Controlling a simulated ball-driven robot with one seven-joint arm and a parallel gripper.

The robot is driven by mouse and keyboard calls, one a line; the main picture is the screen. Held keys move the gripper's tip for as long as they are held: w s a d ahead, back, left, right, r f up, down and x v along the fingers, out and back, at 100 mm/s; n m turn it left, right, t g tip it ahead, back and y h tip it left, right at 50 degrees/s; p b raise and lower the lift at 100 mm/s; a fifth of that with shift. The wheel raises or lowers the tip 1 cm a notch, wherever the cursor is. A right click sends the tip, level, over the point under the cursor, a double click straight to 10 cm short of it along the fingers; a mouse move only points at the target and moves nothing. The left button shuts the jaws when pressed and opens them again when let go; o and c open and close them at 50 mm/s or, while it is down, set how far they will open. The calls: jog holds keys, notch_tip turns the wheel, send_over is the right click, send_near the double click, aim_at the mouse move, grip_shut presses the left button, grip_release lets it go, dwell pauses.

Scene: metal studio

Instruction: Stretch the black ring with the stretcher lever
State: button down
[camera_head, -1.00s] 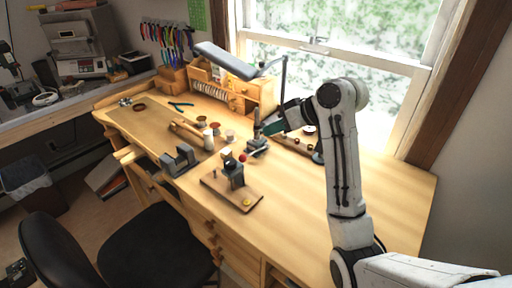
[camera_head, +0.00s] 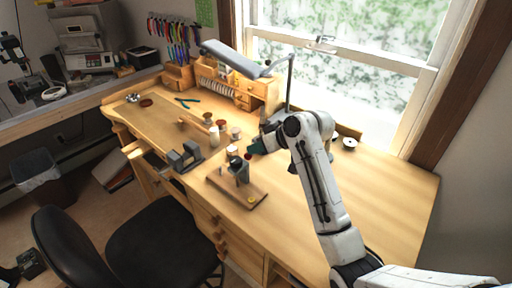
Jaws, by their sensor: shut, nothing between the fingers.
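A dark metal device on a wooden board (camera_head: 225,185) stands near the bench's front edge; it looks like the stretcher (camera_head: 238,172). A red ball (camera_head: 247,156), apparently the end of its lever, shows at its top right. I cannot make out the black ring. My gripper (camera_head: 256,148) shows as a small dark teal shape just up and right of the red ball, pointing down and left. It is shut and empty. Its fingertips are small, and I cannot tell whether they touch the ball. My arm hides part of the bench behind it.
A grey vise (camera_head: 180,158) stands left of the board. A lamp (camera_head: 236,60) overhangs the back near a small wooden drawer unit (camera_head: 252,92). The bench's right side (camera_head: 385,195) is clear.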

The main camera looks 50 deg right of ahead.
jog(key=shift+f, duration=0.1)
jog(key=shift+a+f+h+b, duration=0.3)
jog(key=shift+a+f, duration=0.05)
jog(key=shift+f, duration=0.2)
jog(key=shift+s+r, duration=0.1)
